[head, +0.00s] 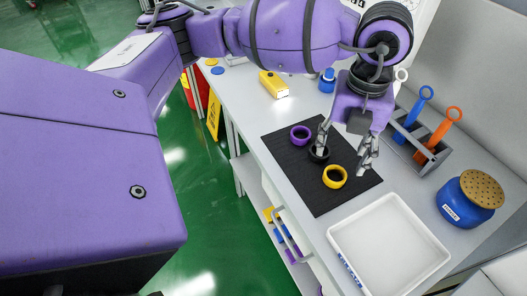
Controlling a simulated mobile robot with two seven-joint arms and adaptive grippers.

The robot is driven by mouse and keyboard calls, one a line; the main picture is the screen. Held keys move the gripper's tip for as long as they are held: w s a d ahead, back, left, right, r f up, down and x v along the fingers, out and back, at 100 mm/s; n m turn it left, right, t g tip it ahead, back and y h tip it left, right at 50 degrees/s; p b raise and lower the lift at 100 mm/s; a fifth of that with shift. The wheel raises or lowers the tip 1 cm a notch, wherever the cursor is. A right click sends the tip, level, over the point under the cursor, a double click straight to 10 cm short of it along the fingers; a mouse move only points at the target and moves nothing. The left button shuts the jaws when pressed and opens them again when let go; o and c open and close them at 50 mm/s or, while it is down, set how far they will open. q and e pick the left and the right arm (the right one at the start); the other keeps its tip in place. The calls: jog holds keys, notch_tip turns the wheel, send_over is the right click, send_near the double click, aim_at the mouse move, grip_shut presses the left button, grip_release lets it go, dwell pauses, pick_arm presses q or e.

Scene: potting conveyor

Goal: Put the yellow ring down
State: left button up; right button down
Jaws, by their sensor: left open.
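The yellow ring (334,177) lies flat on the black mat (290,166). My left gripper (342,163) is open above the mat, with its fingers spread on either side and slightly behind the ring in the picture. I cannot tell whether either finger touches the ring. My right gripper does not show.
A white tray (388,246) stands in front of the mat. A grey holder with blue and orange-handled tools (441,127) and a blue jar with a perforated lid (468,199) stand to the right. A yellow block (273,85) and blue bottle (327,80) stand behind.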

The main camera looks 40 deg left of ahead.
aim_at(332, 179)
pick_arm(q)
notch_tip(332, 179, down, 2)
jog(key=shift+f+m+b, duration=0.1)
jog(key=shift+m+b, duration=0.2)
jog(key=shift+b, duration=0.15)
notch_tip(332, 179, down, 5)
jog(key=shift+w+f, duration=0.1)
jog(key=shift+f, duration=0.2)
jog(key=c, duration=1.1)
jog(key=shift+c, duration=0.7)
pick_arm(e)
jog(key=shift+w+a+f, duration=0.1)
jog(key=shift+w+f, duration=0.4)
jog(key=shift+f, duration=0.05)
pick_arm(q)
jog(key=shift+r, duration=0.25)
